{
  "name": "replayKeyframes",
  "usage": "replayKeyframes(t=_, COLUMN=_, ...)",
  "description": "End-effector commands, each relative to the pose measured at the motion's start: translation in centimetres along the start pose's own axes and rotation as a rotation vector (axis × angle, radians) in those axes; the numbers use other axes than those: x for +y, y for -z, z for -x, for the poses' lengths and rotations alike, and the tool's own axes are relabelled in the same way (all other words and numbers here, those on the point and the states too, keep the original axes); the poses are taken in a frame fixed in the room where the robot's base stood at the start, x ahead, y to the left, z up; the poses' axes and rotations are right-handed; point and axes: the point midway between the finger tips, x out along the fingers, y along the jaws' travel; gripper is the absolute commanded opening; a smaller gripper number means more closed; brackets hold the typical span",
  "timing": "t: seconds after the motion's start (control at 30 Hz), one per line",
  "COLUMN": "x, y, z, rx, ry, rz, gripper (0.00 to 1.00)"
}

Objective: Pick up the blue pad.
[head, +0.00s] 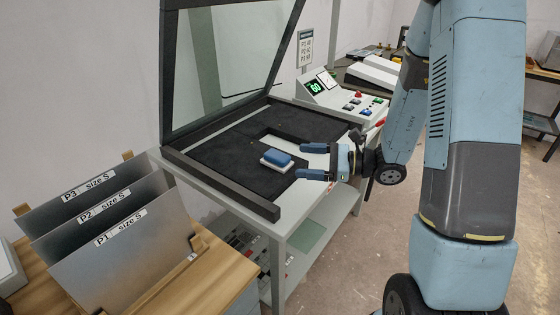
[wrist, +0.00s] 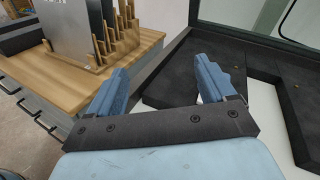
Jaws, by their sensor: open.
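The blue pad (head: 277,158) sits on a white block or base on the dark bed of the plate machine, near its front right edge, in the head view. My gripper (head: 313,162) is just right of the pad at about bed height. Its two blue fingers are open, point left towards the pad, and hold nothing. A small gap shows between the fingertips and the pad. In the wrist view my gripper (wrist: 162,68) is open, with the fingers spread wide. I cannot make out the pad there; the right finger may hide it.
The machine's glass lid (head: 230,65) stands raised behind the bed. A raised dark frame edge (head: 230,190) runs along the bed's left side. A control panel (head: 340,97) stands at the back right. Metal plates (head: 125,235) stand in a wooden rack at the left.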

Motion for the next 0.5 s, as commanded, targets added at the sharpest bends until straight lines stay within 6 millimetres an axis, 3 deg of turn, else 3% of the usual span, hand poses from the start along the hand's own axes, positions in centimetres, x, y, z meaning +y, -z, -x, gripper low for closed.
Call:
replayKeyframes(t=0.1, x=-1.5, y=3.3, z=0.5, rx=-0.018, ry=0.125, rz=-0.096, gripper=0.83)
replayKeyframes(t=0.3, x=-3.4, y=7.9, z=1.6, rx=-0.029, ry=0.307, rz=-0.206, gripper=0.83)
replayKeyframes(t=0.5, x=-4.1, y=10.3, z=2.5, rx=-0.027, ry=0.402, rz=-0.253, gripper=0.83)
